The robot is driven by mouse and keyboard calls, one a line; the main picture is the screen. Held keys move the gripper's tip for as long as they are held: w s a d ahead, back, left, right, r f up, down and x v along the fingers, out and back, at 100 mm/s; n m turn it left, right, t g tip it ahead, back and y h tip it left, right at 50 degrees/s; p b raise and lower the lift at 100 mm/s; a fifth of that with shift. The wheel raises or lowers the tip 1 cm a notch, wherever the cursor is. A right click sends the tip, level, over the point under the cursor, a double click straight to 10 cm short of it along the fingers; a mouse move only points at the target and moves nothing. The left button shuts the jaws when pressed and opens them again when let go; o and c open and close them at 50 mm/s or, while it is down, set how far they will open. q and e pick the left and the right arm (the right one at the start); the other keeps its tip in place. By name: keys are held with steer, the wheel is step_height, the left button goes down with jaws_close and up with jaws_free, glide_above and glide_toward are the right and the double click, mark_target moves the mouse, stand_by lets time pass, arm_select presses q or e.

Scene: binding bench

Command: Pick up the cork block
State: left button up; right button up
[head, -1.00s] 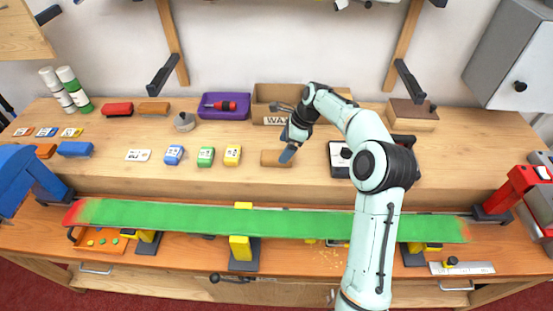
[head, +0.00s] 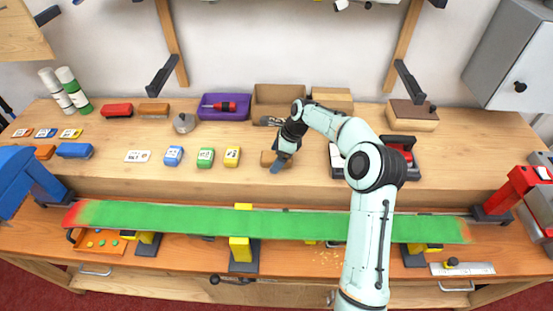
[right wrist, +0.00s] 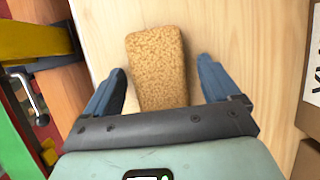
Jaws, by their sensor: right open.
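The cork block (head: 267,159) is a tan, speckled block lying on the raised wooden shelf in the middle of the head view. In the right wrist view the cork block (right wrist: 157,68) lies between the two blue fingers. My right gripper (head: 277,166) is over the block in the head view and hides part of it. In the right wrist view my right gripper (right wrist: 160,80) is open, with a gap between each finger and the block's sides. My left gripper is not in view.
A cardboard box (head: 277,93) and a purple tray (head: 222,114) with a red screwdriver stand behind. Small white, blue, green and yellow blocks lie to the left. A long green ski (head: 290,222) lies across clamps in front. A black and red case (head: 400,143) is to the right.

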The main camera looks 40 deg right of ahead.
steer(key=c, duration=1)
steer(key=shift+c, duration=0.2)
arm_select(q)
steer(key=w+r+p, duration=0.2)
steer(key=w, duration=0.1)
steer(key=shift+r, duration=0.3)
arm_select(e)
step_height(320, 180, up, 20)
